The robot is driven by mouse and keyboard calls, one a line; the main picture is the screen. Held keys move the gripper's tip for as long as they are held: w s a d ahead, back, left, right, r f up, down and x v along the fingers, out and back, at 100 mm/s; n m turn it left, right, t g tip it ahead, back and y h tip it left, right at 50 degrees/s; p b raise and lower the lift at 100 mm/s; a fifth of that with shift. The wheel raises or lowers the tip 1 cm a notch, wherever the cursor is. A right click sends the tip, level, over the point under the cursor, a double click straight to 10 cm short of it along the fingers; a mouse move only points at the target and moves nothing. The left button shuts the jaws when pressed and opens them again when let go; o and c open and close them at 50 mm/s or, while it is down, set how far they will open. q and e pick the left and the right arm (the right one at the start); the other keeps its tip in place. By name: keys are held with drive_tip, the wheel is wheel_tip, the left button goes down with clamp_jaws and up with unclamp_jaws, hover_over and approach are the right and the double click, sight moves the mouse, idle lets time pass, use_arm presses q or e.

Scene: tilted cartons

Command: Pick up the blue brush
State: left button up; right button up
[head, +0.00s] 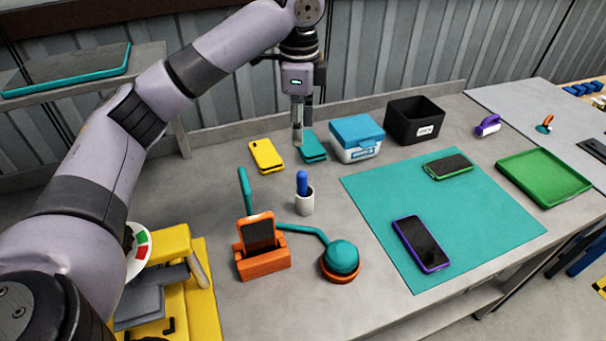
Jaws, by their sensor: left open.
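A blue handle (302,180), which looks like the blue brush, stands upright in a small white cup (304,203) near the middle of the table. Its lower part is hidden inside the cup. My left gripper (298,138) comes down from above and points downward, beyond the cup toward the back of the table. It is open and appears empty, apart from the blue handle. My right gripper does not show.
Yellow (266,155) and teal (313,149) phone-like items lie near the gripper. A blue-lidded box (357,134) and black bin (414,122) stand right. An orange phone stand (262,263) and teal lamp (342,257) are in front. The teal mat (375,200) holds two phones.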

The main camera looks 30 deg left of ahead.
sight(302, 183)
use_arm(q)
wheel_tip(302, 183, down, 12)
drive_tip(key=shift+p, duration=0.95)
drive_tip(key=f, duration=0.1)
drive_tip(key=f+p, duration=0.1)
drive_tip(key=f, duration=0.3)
drive_tip(key=shift+w+f+p, duration=0.15)
drive_tip(key=shift+w+p, duration=0.15)
drive_tip(key=shift+w, duration=0.05)
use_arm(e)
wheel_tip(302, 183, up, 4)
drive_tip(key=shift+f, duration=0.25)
use_arm(q)
drive_tip(key=shift+c, duration=0.5)
clamp_jaws()
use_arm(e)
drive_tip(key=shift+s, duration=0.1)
